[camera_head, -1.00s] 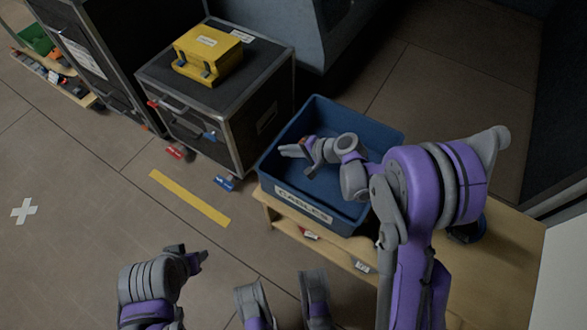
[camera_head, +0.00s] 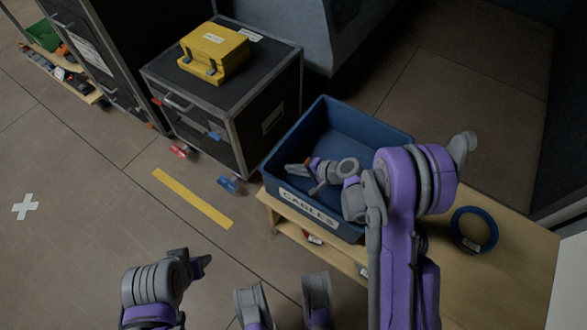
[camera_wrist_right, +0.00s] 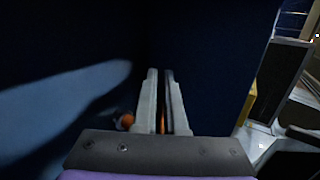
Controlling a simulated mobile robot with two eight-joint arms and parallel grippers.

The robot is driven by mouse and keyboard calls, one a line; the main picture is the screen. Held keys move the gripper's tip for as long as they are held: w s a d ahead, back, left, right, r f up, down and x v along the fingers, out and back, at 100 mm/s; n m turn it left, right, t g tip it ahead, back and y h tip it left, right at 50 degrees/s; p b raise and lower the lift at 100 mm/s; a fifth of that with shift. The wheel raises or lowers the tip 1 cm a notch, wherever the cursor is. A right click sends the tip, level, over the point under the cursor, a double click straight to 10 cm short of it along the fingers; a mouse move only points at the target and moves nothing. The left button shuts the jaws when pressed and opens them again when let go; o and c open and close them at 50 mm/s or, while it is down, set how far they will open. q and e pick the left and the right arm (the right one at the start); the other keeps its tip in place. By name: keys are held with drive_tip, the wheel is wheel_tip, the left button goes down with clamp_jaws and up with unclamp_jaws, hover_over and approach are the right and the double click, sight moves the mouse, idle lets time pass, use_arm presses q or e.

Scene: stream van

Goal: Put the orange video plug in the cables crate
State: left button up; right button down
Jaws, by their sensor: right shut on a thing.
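The blue cables crate (camera_head: 362,128) with a CABLES label stands on the wooden bench. My right gripper (camera_head: 296,169) is inside the crate's outline, near its front-left wall. It is shut on the orange video plug (camera_head: 307,161), of which only a small orange bit shows. In the right wrist view, a thin orange strip shows between the nearly closed fingers of the right gripper (camera_wrist_right: 163,115), and a round orange part (camera_wrist_right: 127,120) shows just left of them. Dark blue crate walls fill most of that view. My left gripper (camera_head: 203,264) is over the floor; its fingers are too unclear to read.
A blue cable coil (camera_head: 474,229) lies on the bench (camera_head: 500,275) right of the crate. A black flight case (camera_head: 262,120) bearing a yellow box (camera_head: 213,53) stands left of the crate. Red (camera_head: 179,151) and blue (camera_head: 228,185) items lie on the floor near yellow tape (camera_head: 192,198).

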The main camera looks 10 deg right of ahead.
drive_tip(key=c, duration=1)
unclamp_jaws()
drive_tip(key=shift+r, duration=0.1)
drive_tip(key=p+v, duration=0.2)
drive_tip(key=v, duration=1)
drive_tip(key=shift+s+a+r+n+g+h, duration=0.1)
drive_tip(key=shift+s+r+n+g+h, duration=0.35)
drive_tip(key=shift+s+r+n+h, duration=2.2)
drive_tip(key=shift+s+r+n+g+h, duration=0.35)
drive_tip(key=shift+s+r, duration=0.85)
drive_tip(key=shift+s, duration=3.4)
drive_tip(key=shift+s+r+n+g+h, duration=0.6)
drive_tip(key=shift+s+r+n+h, duration=0.95)
drive_tip(key=shift+s, duration=2.05)
drive_tip(key=shift+r+y, duration=0.25)
drive_tip(key=shift+r, duration=0.1)
